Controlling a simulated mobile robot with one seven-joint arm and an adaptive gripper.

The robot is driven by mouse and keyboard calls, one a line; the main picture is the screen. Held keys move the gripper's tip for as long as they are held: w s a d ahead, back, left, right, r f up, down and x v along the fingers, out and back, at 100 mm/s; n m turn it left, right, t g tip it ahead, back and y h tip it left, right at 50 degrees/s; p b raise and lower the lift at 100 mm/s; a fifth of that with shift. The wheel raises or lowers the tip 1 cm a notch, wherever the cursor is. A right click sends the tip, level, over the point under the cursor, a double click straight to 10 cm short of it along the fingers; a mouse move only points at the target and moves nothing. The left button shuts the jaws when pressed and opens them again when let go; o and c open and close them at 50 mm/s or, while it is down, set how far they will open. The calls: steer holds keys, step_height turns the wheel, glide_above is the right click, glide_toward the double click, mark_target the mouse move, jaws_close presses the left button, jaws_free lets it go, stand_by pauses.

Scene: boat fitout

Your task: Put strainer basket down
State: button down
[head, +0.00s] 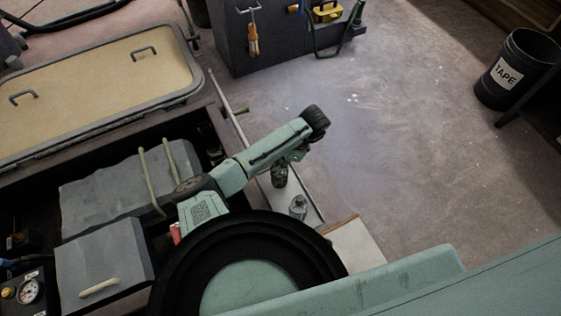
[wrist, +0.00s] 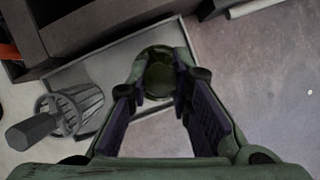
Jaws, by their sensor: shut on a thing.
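My gripper (wrist: 158,95) is shut on the strainer basket (wrist: 158,76), a dark green, round, cup-like thing seen from above between the fingers in the wrist view. In the head view the basket (head: 279,176) shows as a small dark cylinder hanging below my gripper (head: 290,157), over the pale grey tray. Its lower end is hard to see, so I cannot tell whether it touches the tray. The grey tray (wrist: 120,58) has a raised rim and lies under and around the basket in the wrist view.
A grey slotted part with a hexagonal handle (wrist: 78,108) lies on the tray left of the basket; it is also in the head view (head: 298,207). An open bay with grey blocks (head: 120,185) lies left. A tape bin (head: 515,70) stands far right. The floor between is clear.

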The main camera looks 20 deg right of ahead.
steer(key=c, duration=1.5)
jaws_free()
steer(key=shift+o, duration=0.2)
steer(key=w+p+v, duration=0.1)
steer(key=p+v, duration=0.1)
steer(key=v, duration=1)
steer(key=shift+s+p, duration=0.4)
steer(key=shift+s, duration=0.05)
steer(key=shift+r, duration=0.1)
